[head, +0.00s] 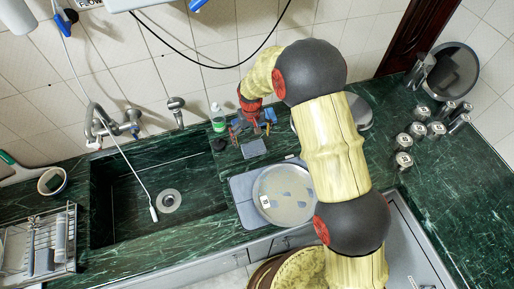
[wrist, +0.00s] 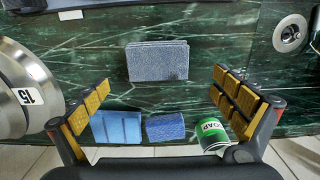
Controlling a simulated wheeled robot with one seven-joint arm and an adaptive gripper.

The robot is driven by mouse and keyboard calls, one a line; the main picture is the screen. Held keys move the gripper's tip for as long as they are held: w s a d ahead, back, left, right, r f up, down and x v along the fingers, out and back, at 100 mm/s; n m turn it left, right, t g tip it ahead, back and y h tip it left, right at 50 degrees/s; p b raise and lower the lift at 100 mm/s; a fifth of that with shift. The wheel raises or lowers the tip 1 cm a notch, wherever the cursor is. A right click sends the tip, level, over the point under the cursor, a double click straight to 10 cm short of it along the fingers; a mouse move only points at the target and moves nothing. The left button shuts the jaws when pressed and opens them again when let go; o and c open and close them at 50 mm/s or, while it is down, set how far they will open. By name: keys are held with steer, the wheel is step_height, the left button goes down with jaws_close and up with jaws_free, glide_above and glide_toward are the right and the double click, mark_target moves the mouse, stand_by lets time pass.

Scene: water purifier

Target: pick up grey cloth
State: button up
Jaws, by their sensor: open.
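The grey cloth (head: 253,148) lies folded flat on the dark green counter, right of the sink. In the wrist view the cloth (wrist: 158,61) is a blue-grey rectangle, centred left to right and beyond the fingertips. My gripper (wrist: 166,100) is open and empty, its yellow-padded fingers spread wider than the cloth. In the head view my gripper (head: 252,116) is near the wall, on the wall side of the cloth. The cloth appears apart from both fingers and is uncovered in the wrist view.
A blue sponge (wrist: 117,127), a darker blue sponge (wrist: 165,127) and a green-and-white soap bottle (wrist: 211,133) stand by the wall. A metal pot marked 15 (wrist: 28,95) is beside the left finger. The sink (head: 130,198) and a round plate (head: 285,196) are nearby.

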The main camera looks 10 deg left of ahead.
mark_target(254, 147)
steer(key=f, duration=0.6)
steer(key=shift+s+d+f+b, duration=0.2)
steer(key=shift+d+b, duration=0.1)
steer(key=shift+c, duration=0.9)
steer(key=c, duration=1.1)
steer(key=shift+c, duration=0.3)
steer(key=shift+r, duration=0.1)
